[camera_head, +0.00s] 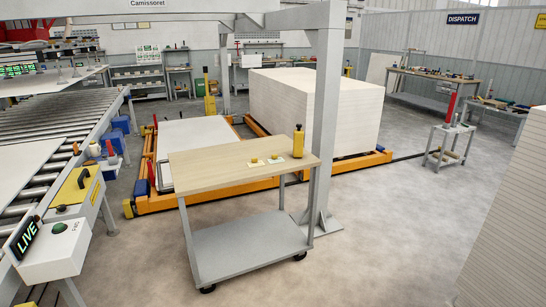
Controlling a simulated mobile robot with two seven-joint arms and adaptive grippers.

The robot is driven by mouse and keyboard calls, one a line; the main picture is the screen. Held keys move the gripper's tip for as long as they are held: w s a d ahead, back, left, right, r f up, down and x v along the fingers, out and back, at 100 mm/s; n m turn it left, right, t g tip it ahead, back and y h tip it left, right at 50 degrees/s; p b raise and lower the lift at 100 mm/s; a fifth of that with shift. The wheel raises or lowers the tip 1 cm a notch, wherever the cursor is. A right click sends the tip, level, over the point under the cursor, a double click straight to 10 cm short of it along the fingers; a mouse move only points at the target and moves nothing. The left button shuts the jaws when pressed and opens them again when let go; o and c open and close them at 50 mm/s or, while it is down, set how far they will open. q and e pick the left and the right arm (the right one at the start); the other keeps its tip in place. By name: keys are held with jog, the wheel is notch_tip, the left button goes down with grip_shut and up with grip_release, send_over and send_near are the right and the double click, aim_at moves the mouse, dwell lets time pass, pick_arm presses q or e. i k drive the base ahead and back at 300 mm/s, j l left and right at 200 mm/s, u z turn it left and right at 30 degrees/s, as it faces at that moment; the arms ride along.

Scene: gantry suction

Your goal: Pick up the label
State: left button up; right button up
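A small two-tier cart with a light wooden top (215,172) stands in the middle of the head view. Near the right half of its top lie two small pale labels, a left one (250,166) and a right one (280,162), each with a small yellow piece on it. I cannot tell from here which is the task's label. Neither of my grippers is in view.
A grey gantry post (326,130) stands just behind the cart's right end. A roller conveyor (40,150) and a control box (55,250) are at left. A large white sheet stack (315,105) rests on an orange frame behind.

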aim_at(254, 163)
jog(key=i+l+z, duration=0.1)
jog(key=i, duration=0.75)
